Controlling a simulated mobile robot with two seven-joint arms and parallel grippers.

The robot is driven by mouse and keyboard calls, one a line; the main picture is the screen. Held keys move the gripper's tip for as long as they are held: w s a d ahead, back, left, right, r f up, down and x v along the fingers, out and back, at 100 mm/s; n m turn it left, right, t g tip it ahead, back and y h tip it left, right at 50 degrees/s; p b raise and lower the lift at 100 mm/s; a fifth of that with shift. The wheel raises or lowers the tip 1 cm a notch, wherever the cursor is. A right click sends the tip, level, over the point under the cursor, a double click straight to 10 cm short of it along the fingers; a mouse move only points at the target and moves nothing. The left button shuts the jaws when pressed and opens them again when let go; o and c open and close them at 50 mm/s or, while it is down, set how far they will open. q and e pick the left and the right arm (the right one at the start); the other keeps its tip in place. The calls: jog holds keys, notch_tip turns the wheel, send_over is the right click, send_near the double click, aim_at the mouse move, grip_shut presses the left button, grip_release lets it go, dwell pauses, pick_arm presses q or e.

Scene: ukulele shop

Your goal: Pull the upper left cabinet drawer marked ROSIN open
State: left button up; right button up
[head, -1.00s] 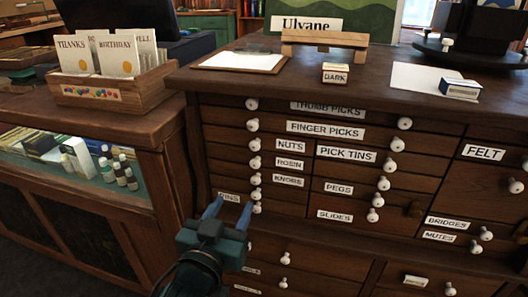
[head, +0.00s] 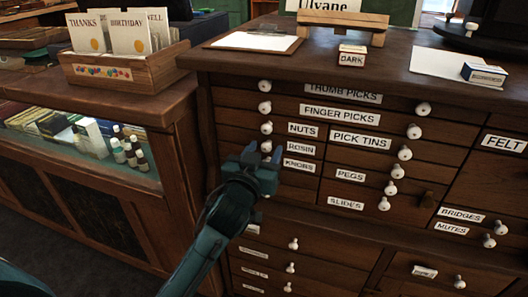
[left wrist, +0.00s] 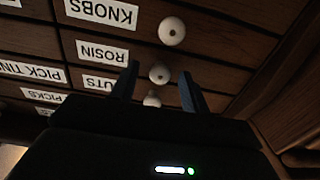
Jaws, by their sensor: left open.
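The ROSIN drawer (head: 301,149) is a narrow dark wood drawer front in the cabinet's left column, flush with its neighbours. Its white label also shows upside down in the left wrist view (left wrist: 102,52). My left gripper (head: 263,153) is in front of the knobs at the drawers' left side, fingers open. In the left wrist view the open fingers (left wrist: 159,84) stand on either side of the round white ROSIN knob (left wrist: 160,73); I cannot tell whether they touch it. In the head view the gripper partly hides the knobs below. My right gripper is not in view.
The NUTS knob (head: 266,128) is close above and the KNOBS knob (left wrist: 171,31) close below. A glass display counter (head: 90,150) stands on the left. A clipboard (head: 255,42) and a wooden stand (head: 335,24) are on the cabinet top.

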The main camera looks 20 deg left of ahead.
pick_arm(q)
jog(key=shift+w, duration=0.2)
grip_shut()
dwell(0.5)
